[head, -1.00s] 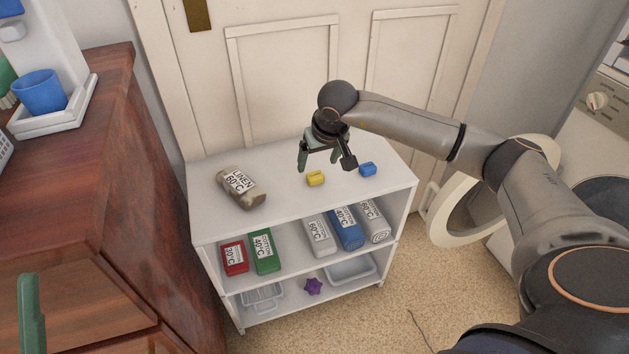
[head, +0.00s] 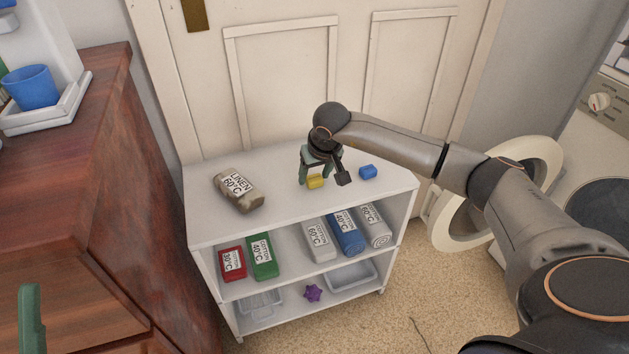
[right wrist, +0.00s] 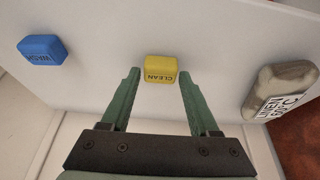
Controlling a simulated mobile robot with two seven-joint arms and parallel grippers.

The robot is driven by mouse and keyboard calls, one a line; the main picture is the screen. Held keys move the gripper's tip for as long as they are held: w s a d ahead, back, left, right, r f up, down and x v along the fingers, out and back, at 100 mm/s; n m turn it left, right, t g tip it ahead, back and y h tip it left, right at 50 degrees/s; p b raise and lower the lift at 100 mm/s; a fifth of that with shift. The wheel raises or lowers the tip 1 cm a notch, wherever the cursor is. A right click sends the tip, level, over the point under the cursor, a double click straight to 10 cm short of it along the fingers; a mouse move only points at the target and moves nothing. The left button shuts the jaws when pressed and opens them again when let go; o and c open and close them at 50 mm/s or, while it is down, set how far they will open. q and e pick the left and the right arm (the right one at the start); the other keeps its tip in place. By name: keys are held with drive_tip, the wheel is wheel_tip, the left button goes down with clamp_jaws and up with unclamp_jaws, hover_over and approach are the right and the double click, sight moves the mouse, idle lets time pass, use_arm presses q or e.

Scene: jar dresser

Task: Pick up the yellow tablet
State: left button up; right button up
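The yellow tablet (head: 316,182) lies on the white shelf unit's top. In the right wrist view the yellow tablet (right wrist: 160,69) shows the word CLEAN and sits just beyond and between the fingertips. My right gripper (head: 322,180) is low over the shelf top at the tablet, with its green fingers open on either side; in the right wrist view the fingers (right wrist: 160,78) are spread and hold nothing. Whether they touch the tablet is not clear. Of my left gripper only one green finger (head: 31,318) shows at the lower left edge.
A blue tablet (head: 368,172) lies right of the yellow one. A LINEN 60°C bundle (head: 238,192) lies at the left of the white shelf unit (head: 270,222). Several rolled cloths fill the middle shelf. A wooden dresser (head: 150,200) stands left, and a door is behind.

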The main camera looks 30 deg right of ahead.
clamp_jaws()
idle(0.3)
